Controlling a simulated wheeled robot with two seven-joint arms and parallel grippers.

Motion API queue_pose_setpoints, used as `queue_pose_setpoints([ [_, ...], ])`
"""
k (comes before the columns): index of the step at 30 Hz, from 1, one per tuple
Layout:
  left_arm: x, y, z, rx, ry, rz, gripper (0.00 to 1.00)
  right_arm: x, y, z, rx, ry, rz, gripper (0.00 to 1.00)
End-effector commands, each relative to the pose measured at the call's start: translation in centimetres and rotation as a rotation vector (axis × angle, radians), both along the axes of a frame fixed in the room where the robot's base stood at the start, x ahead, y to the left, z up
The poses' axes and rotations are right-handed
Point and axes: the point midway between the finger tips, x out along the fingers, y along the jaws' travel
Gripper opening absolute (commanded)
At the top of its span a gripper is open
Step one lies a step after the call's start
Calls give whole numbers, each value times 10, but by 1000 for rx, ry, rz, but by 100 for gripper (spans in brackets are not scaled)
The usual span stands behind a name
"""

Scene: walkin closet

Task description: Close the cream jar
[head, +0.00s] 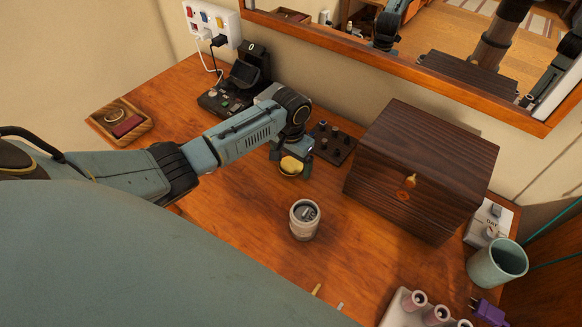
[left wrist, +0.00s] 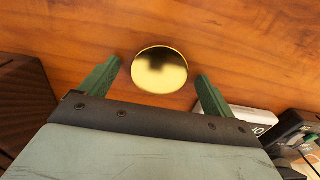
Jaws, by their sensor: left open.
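The cream jar (head: 304,220) stands upright on the wooden table in the middle of the head view, a pale cylinder with no lid on its dark, open top. A round gold lid (head: 291,166) is behind it, under my left gripper (head: 290,161). In the left wrist view the gold lid (left wrist: 160,70) is between the two green fingers of the left gripper (left wrist: 159,72), with a gap on each side. The left gripper is open and holds nothing. My right gripper does not show directly.
A dark wooden box (head: 422,169) stands to the right, with a small dark knobbed block (head: 331,143) beside it. A teal cup (head: 497,263) and a pale holder (head: 402,310) are at lower right. A wooden tray (head: 121,123) is at left. Table around the jar is clear.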

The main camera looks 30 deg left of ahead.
Motion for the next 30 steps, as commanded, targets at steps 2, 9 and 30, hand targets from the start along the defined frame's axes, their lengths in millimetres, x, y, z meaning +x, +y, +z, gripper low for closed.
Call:
queue_pose_setpoints([
  [2,0,0,-2,0,-1,-1,89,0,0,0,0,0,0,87],
  [9,0,0,-1,0,-1,0,89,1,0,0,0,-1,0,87],
  [30,0,0,5,0,-1,0,41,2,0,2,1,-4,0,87],
])
